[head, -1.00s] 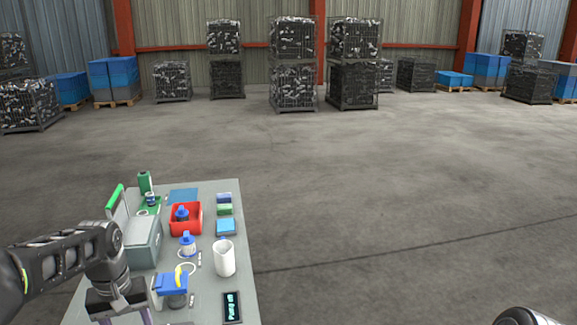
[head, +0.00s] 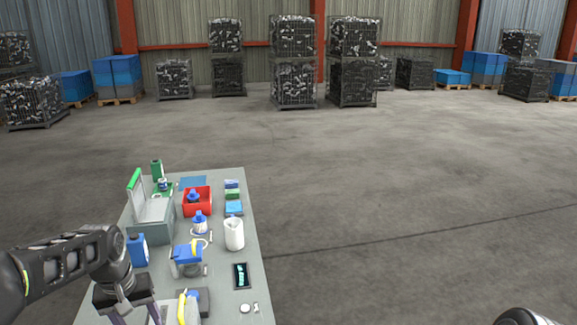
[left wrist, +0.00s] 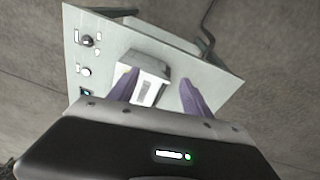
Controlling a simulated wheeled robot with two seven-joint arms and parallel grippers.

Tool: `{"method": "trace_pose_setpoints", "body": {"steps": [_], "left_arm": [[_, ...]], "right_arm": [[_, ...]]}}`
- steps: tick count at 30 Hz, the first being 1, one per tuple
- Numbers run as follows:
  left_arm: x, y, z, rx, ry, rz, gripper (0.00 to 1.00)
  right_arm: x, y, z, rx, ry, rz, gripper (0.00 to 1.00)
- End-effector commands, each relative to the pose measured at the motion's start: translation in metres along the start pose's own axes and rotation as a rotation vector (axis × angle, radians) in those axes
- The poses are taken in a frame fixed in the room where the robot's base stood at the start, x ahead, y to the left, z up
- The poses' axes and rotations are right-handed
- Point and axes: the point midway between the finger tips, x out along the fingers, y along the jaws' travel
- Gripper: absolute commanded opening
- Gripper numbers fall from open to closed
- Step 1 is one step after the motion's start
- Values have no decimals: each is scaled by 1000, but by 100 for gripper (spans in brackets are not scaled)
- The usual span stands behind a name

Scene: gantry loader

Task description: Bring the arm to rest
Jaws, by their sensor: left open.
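My left gripper (head: 124,312) is at the near left of the grey table (head: 222,300) in the head view, its fingers cut by the bottom edge. In the left wrist view its two purple fingers (left wrist: 160,86) are apart. A white and grey box-like item (left wrist: 146,80) shows between and beyond them; I cannot tell how far below it lies. Nothing is visibly gripped. Of my right arm, only a rounded link shows at the bottom right of the head view; its gripper is out of view.
The table holds a grey toolbox (head: 152,222) with a raised green-edged lid, a red bin (head: 197,201), a white jug (head: 234,235), a blue-topped device (head: 186,260) and a dark display (head: 241,276). Open concrete floor (head: 400,200) lies to the right. Wire cages (head: 293,62) stand far back.

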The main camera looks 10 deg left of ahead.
Motion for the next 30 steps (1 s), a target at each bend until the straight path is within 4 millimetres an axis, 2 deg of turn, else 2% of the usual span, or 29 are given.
{"method": "trace_pose_setpoints", "body": {"steps": [5, 7, 11, 14, 17, 18, 20, 21, 23, 24, 27, 30], "left_arm": [[14, 23, -13, 44, 91, 61, 57], [28, 37, -16, 70, 125, 91, 57], [70, 70, -10, 125, 173, 151, 57], [114, 99, 8, 166, 195, 200, 57], [170, 129, 43, 205, 200, 251, 57], [195, 140, 64, 218, 196, 270, 57], [231, 154, 98, 234, 182, 293, 57], [252, 160, 123, 241, 168, 306, 57], [282, 167, 162, 249, 138, 319, 57], [299, 169, 190, 254, 111, 326, 57], [332, 170, 258, 261, 31, 333, 57], [351, 166, 315, 267, -67, 332, 57]], "right_arm": [[0, 0, 1, -1, -2, 0, 0], [1, 0, 1, -2, -1, -1, 0], [6, 2, 0, -3, 0, -2, 0], [12, 4, 0, -4, 1, -2, 0], [22, 7, 0, -4, 2, -3, 0], [26, 9, 0, -5, 3, -4, 0], [33, 11, -1, -5, 3, -5, 0], [38, 13, -1, -5, 4, -5, 0], [45, 15, -2, -6, 5, -6, 0], [50, 17, -2, -6, 6, -6, 0], [60, 21, -2, -6, 7, -7, 0], [68, 24, -3, -6, 8, -8, 0]]}}
